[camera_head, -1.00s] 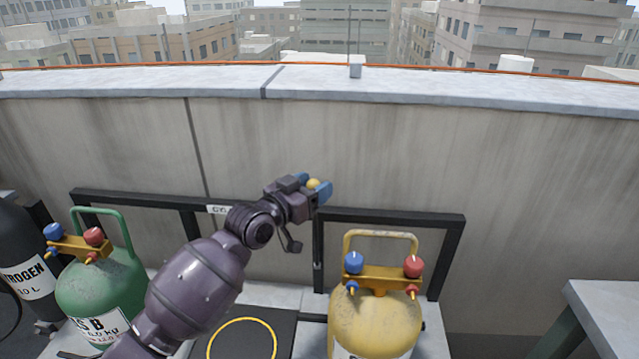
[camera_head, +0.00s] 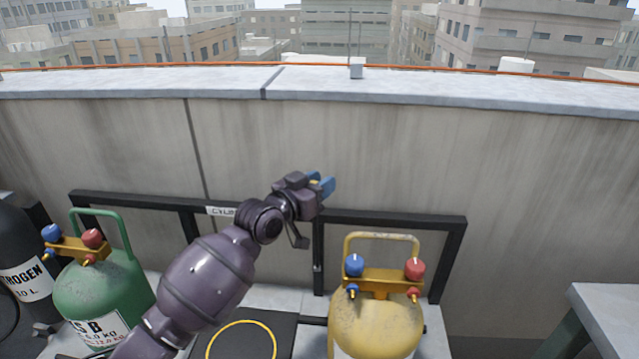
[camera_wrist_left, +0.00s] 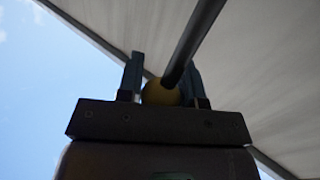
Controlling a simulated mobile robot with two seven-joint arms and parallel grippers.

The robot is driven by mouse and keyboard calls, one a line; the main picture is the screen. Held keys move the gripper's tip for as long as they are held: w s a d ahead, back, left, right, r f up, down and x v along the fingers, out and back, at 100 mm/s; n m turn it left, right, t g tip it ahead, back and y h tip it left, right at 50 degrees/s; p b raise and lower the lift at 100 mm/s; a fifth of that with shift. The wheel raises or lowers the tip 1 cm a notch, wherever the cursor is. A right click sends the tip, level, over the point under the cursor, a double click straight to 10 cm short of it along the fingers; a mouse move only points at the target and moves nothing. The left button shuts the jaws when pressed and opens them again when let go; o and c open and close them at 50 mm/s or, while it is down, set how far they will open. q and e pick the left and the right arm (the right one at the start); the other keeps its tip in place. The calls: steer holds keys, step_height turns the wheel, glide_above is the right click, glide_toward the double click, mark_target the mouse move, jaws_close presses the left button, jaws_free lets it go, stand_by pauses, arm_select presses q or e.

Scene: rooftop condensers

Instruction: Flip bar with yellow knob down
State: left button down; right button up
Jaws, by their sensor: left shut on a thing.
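The yellow knob (camera_head: 315,183) is mostly hidden between the blue fingers of my left gripper (camera_head: 322,187), with only a bit of yellow showing. In the left wrist view the round knob (camera_wrist_left: 160,93) sits between the two fingers of the left gripper (camera_wrist_left: 164,84), which is shut on it. The dark bar (camera_wrist_left: 194,42) runs from the knob up and to the right in that view. In the head view the bar's line is not clear behind my gripper and arm. My right gripper is not in view.
A black rack frame (camera_head: 400,217) stands along the concrete wall (camera_head: 400,150). A yellow cylinder (camera_head: 375,325) stands below right of my gripper, and a green cylinder (camera_head: 100,290) and black cylinder (camera_head: 20,260) at left. A grey table (camera_head: 605,310) is at right.

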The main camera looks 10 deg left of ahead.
arm_select(q)
steer(key=s+f+m+t+h+b, duration=0.1)
steer(key=s+f, duration=0.3)
steer(key=s, duration=0.4)
steer(key=s+f+m+t+h, duration=0.2)
steer(key=s+f+m, duration=0.1)
steer(key=s, duration=0.6)
steer(key=shift+f+h+b, duration=0.3)
steer(key=shift+f+b, duration=0.05)
steer(key=shift+f, duration=0.2)
steer(key=c, duration=1)
jaws_free()
steer(key=shift+s, duration=0.1)
steer(key=shift+o, duration=1.1)
